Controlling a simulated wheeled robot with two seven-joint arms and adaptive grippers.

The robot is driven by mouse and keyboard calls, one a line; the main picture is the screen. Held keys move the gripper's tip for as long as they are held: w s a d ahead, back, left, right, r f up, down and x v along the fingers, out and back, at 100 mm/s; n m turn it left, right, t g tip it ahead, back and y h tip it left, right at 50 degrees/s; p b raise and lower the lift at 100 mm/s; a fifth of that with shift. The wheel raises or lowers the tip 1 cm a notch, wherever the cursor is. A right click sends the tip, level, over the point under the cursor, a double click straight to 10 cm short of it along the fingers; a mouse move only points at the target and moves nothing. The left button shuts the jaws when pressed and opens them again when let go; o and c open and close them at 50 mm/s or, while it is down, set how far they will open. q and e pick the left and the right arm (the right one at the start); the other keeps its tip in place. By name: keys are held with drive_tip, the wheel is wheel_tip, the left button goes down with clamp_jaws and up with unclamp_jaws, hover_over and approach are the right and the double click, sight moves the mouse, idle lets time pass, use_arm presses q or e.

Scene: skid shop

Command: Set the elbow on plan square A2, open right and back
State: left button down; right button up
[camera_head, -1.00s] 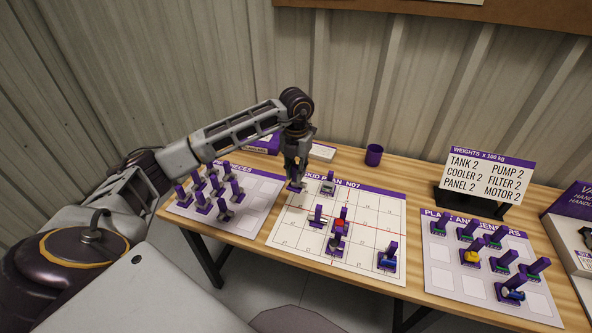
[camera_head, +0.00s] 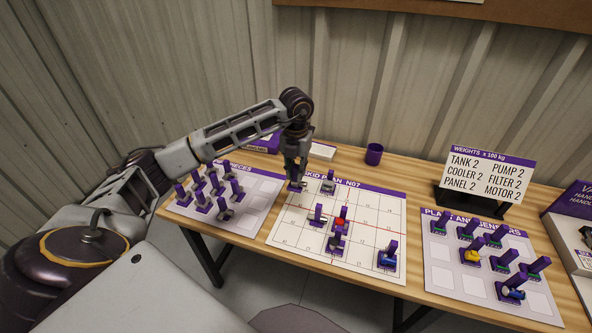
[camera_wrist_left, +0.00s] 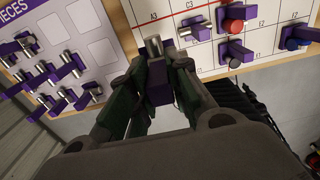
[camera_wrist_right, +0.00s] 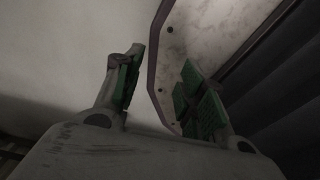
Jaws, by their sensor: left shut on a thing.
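My left gripper (camera_head: 297,178) is shut on a piece with a purple grip, over the back left part of the plan board (camera_head: 285,237). In the left wrist view the held elbow (camera_wrist_left: 154,46) shows a grey metal end and a purple block between the green-padded fingers. Its lower side and exact openings are hidden, and I cannot tell whether it touches the board. The printed label A3 shows just beyond it; the square below is mostly covered. My right gripper (camera_wrist_right: 160,98) is open and empty, seen only in its own wrist view.
Several pieces stand on the plan board, including a red-marked one (camera_head: 341,219) and a blue one (camera_head: 388,257). The pieces tray (camera_head: 249,211) lies left, the plant and sensors tray (camera_head: 441,281) right. A purple cup (camera_head: 374,154) and weights sign (camera_head: 488,178) stand behind.

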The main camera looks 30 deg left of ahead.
sight(296, 183)
use_arm(q)
drive_tip(key=shift+f+b, duration=0.95)
drive_tip(key=shift+f, duration=0.7)
drive_tip(key=shift+f+b, duration=0.35)
drive_tip(key=shift+f, duration=0.55)
use_arm(e)
drive_tip(key=shift+w+d+f, duration=0.25)
drive_tip(key=shift+d+f, duration=0.3)
drive_tip(key=shift+f, duration=0.25)
drive_tip(key=shift+w+d+f, duration=0.2)
drive_tip(key=shift+d+f, duration=0.35)
drive_tip(key=shift+f, duration=0.2)
use_arm(q)
drive_tip(key=shift+f+b, duration=0.1)
drive_tip(key=shift+b, duration=0.2)
use_arm(e)
drive_tip(key=shift+s+f, duration=0.1)
drive_tip(key=shift+s, duration=0.05)
use_arm(q)
drive_tip(key=shift+f, duration=0.25)
wheel_tip(296, 183, down, 5)
drive_tip(key=b, duration=0.3)
drive_tip(key=shift+r, duration=0.15)
use_arm(e)
wheel_tip(296, 183, down, 3)
drive_tip(key=shift+a+f, duration=0.15)
